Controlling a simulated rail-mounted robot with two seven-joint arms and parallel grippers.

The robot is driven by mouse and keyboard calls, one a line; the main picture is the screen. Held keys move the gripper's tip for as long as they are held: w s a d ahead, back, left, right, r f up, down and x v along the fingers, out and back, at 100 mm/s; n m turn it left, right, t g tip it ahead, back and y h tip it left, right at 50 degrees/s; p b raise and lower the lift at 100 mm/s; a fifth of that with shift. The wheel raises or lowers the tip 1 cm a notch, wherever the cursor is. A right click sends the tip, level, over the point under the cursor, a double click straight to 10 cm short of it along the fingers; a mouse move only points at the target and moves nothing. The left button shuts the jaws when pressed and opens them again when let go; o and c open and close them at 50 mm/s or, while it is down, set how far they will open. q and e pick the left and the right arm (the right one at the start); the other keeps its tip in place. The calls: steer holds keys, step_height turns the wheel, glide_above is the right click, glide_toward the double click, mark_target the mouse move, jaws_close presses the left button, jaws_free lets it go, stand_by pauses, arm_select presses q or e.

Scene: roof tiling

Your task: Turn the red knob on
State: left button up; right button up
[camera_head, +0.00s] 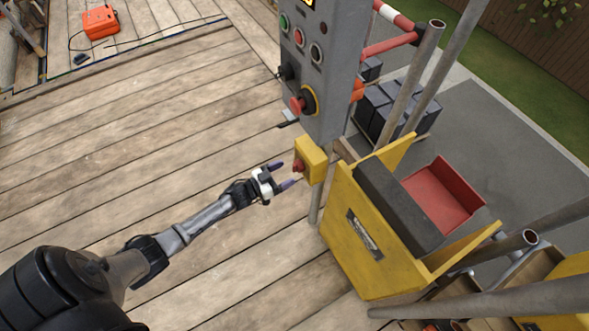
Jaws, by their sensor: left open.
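A small yellow box (314,160) with a red knob (298,165) on its left face sits below a grey control panel (328,60). The panel carries another red knob (297,104) on a yellow and black mount, low on its face. My left gripper (284,175) reaches in from the lower left. Its two dark purple-tipped fingers are spread apart and point toward the knob on the yellow box. The gap between the fingers looks empty, and I cannot tell whether a fingertip touches the knob. My right gripper is not in view.
The panel also has green, red and white round buttons (300,37) and a black knob (287,72). A yellow machine body (363,240) with a red tray (443,195) stands below right. Metal poles (408,80) rise behind.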

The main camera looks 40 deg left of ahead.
mark_target(294, 172)
arm_select(q)
steer(key=shift+b+x, duration=0.4)
steer(key=shift+x, duration=1.85)
steer(key=shift+c, duration=0.5)
steer(key=shift+s, duration=0.1)
steer(key=c, duration=0.8)
